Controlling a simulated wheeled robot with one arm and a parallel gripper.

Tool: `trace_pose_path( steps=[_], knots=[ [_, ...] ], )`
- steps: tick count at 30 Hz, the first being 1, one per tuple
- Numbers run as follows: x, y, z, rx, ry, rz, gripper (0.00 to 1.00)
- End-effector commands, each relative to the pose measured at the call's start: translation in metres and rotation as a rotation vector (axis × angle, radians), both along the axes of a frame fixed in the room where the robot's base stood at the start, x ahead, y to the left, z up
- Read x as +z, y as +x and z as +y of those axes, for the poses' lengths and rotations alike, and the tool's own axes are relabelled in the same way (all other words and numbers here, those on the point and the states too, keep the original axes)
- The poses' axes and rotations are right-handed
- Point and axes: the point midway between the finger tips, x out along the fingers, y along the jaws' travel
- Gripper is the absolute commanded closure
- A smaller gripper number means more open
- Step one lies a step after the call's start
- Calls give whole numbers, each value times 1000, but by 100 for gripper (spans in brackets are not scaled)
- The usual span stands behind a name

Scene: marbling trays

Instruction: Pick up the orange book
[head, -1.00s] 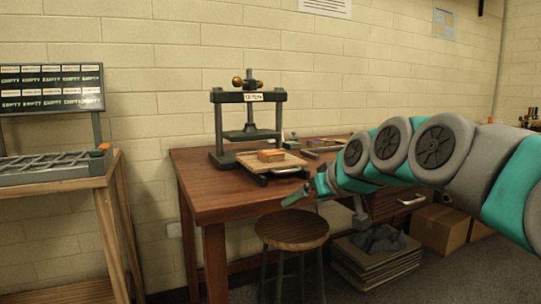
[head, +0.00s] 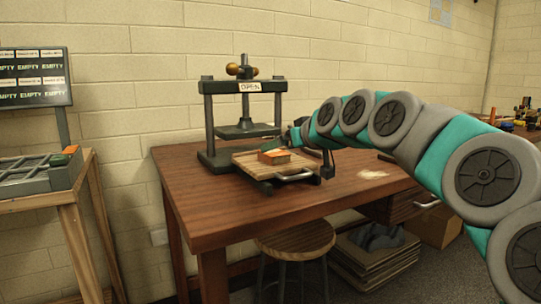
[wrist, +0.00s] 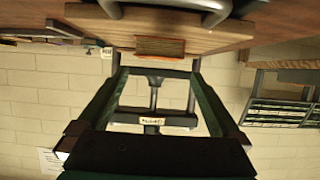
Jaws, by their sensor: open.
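The orange book (head: 279,157) lies on the wooden board (head: 243,165) of the press (head: 206,125), in front of its upright posts. In the head view my gripper (head: 297,135) is just right of the book and slightly above it, small and partly hidden by my arm. In the wrist view, which looks upside down, the book (wrist: 160,47) shows its pale page edges with orange covers. It sits between the lines of my two open fingers, beyond their tips (wrist: 156,68). The fingers are apart and nothing is between them.
The press has a sign reading OPEN (head: 250,86) and a metal handle (head: 296,176) at the board's front. A rack with EMPTY labels (head: 34,77) stands at left.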

Motion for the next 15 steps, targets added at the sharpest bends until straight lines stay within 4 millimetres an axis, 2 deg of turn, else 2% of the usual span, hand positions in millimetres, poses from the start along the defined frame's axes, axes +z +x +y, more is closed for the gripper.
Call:
trace_pose_path(
  steps=[8,15],
  knots=[
    [-11,17,10,0,0,1,0],
    [-28,42,24,0,0,4,0]
  ],
)
